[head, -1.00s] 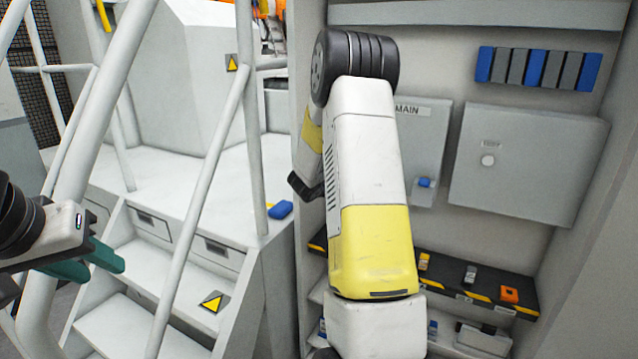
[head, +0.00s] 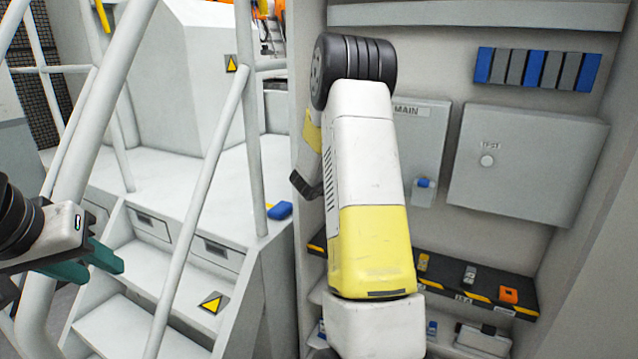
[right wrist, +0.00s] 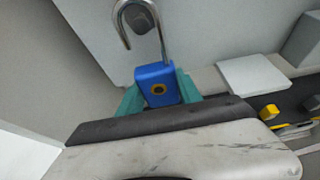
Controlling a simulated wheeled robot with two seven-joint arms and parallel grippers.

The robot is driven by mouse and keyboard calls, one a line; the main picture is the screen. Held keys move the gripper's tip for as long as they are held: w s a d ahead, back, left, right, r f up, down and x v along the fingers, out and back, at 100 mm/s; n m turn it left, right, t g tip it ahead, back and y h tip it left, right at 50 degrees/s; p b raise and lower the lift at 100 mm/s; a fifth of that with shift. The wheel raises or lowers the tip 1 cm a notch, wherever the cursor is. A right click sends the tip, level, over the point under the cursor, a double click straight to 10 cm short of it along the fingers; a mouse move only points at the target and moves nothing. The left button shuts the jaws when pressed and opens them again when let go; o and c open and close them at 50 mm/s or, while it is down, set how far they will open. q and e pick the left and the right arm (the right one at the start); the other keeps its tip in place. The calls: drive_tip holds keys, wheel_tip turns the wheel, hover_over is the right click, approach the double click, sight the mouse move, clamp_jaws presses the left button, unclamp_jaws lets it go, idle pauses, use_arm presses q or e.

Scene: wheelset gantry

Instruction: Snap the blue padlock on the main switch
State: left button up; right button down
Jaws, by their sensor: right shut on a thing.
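The blue padlock (right wrist: 158,88) shows in the right wrist view, its steel shackle open with one leg free. My right gripper (right wrist: 158,97) is shut on the padlock body, a teal finger on each side. A grey rounded part shows inside the shackle's bend; I cannot tell whether the shackle passes around it. The main switch panel (head: 425,140), labelled MAIN, is partly behind my arm and carries a small blue part (head: 425,183) low down. My left gripper (head: 98,264) is open and empty at the left.
A grey TEST box (head: 530,165) is right of the main panel. Below, a black and yellow shelf (head: 450,283) holds small items, including an orange one (head: 509,295). White stairs with rails (head: 200,210) fill the left. A blue object (head: 280,210) lies on the platform edge.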

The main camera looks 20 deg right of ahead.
drive_tip(key=shift+w+d, duration=0.55)
drive_tip(key=shift+d, duration=0.15)
drive_tip(key=shift+a, duration=0.1)
drive_tip(key=shift+s+a, duration=0.8)
drive_tip(key=shift+a, duration=0.05)
drive_tip(key=shift+w+d, duration=0.75)
drive_tip(key=shift+d, duration=0.15)
idle(1.4)
drive_tip(key=c, duration=0.7)
unclamp_jaws()
drive_tip(key=v, duration=0.7)
drive_tip(key=shift+s+a+r, duration=0.2)
drive_tip(key=shift+a, duration=0.05)
